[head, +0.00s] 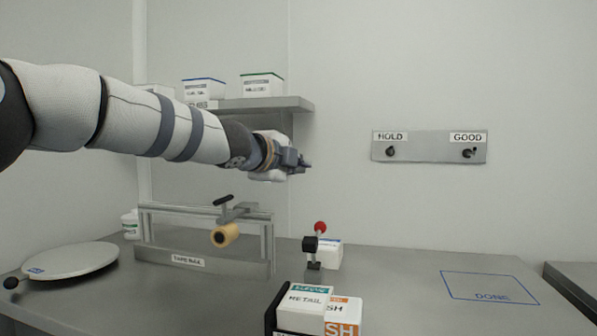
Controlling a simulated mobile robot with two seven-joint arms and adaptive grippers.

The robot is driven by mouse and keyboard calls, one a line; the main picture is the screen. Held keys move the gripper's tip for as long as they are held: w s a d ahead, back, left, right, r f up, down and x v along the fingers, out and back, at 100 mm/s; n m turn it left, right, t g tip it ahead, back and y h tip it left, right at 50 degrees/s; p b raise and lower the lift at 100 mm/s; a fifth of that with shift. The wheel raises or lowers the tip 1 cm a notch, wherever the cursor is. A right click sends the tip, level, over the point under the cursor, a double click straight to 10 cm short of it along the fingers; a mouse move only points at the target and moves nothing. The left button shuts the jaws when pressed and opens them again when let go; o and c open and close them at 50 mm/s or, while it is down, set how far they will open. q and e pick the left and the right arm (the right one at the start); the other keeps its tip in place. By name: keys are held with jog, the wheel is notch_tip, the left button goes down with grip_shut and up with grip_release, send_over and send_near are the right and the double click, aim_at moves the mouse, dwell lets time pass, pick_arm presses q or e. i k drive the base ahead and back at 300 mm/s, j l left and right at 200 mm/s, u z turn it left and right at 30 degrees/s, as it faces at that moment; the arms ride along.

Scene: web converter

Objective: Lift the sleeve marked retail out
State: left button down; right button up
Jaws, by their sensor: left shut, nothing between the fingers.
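The sleeve marked retail (303,300) is a white box with a teal band, at the bottom centre of the head view. A dark upright edge runs along its left side. Its lower part is cut off by the frame. A second white box with an orange label (343,318), its text partly hidden, stands right against it. My left gripper (306,164) is shut and empty. It is held in the air in front of the back wall, well above and apart from the sleeve. My right gripper does not show.
A tape rail (190,261) with a yellow roll (225,235) stands left of centre. A red-knobbed lever (320,228) rises behind the sleeve, beside a small white box (329,256). A round plate (72,260) lies at left. The right counter, around the DONE outline (490,287), is clear.

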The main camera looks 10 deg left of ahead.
aim_at(303, 308)
jog(key=k+j, duration=0.15)
jog(key=k, duration=0.35)
jog(key=k+j, duration=0.2)
jog(key=k, duration=0.3)
